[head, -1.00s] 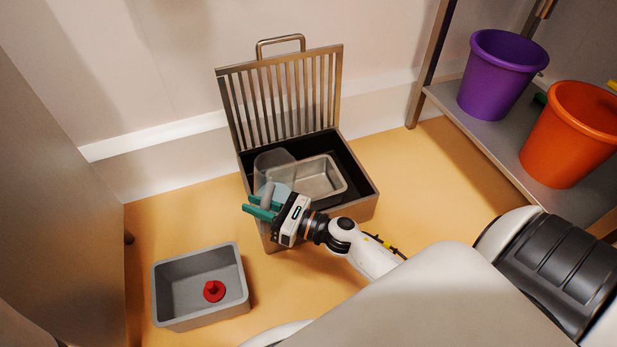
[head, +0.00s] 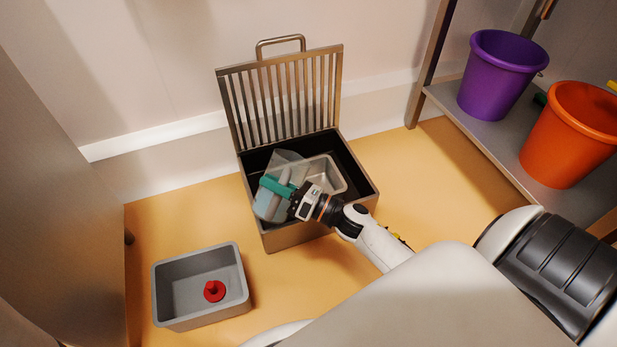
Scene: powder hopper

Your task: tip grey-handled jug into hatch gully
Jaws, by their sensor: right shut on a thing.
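The grey-handled jug (head: 268,204) is clear and see-through and is tilted over the left part of the hatch gully (head: 290,236). The gully is an open dark-lined box with its slatted grate lid (head: 283,100) standing up at the back. My right gripper (head: 279,189), with green fingers, is shut on the jug's grey handle, above the gully's front left. A metal pan (head: 325,172) sits inside the gully, partly hidden by the jug and gripper. I cannot tell whether liquid is in the jug. My left gripper is not in view.
A grey bin (head: 200,318) with a red plug-like piece (head: 214,291) stands on the floor at the front left. A shelf (head: 500,140) at the right holds a purple bucket (head: 497,80) and an orange bucket (head: 567,135). A cabinet flanks the left.

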